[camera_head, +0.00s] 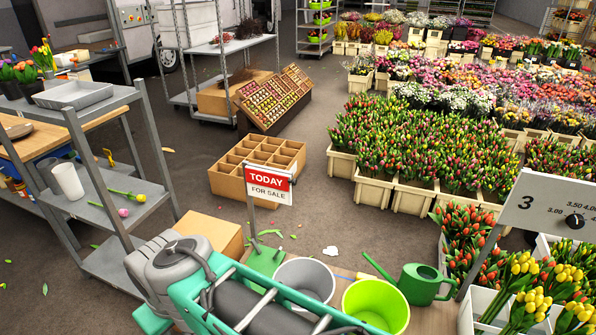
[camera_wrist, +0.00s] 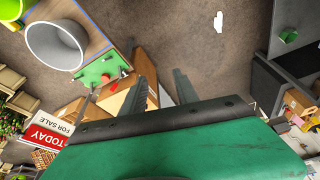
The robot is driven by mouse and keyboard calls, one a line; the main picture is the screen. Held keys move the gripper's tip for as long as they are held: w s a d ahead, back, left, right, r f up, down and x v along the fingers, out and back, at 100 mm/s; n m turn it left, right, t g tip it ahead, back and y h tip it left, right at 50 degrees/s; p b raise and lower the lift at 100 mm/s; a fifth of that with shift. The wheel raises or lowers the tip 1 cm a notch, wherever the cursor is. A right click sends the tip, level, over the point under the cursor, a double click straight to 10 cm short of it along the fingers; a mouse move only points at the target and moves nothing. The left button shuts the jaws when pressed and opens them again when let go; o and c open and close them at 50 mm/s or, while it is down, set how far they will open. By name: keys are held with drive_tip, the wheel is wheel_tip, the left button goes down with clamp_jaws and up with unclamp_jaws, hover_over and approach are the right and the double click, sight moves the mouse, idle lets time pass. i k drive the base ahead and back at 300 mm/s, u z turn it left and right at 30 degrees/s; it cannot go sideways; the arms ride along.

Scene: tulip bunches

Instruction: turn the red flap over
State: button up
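The sign stands upright on a thin grey post above a green base (camera_head: 266,262). In the wrist view the red flap (camera_wrist: 38,138) is at the lower left, tilted and upside down. My gripper (camera_wrist: 158,86) is open and empty, its two grey fingers apart. The flap is to the left of the fingers, not between them. In the head view my fingertips cannot be made out.
A grey bucket (camera_head: 304,277), a lime bucket (camera_head: 376,303) and a green watering can (camera_head: 422,284) stand right of the base. A cardboard box (camera_head: 210,232) is at its left. A grey shelf cart (camera_head: 115,200) stands left.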

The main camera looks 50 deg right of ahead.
sight(271, 180)
drive_tip(key=z, duration=0.6)
drive_tip(key=i, duration=0.9)
drive_tip(key=z, duration=0.6)
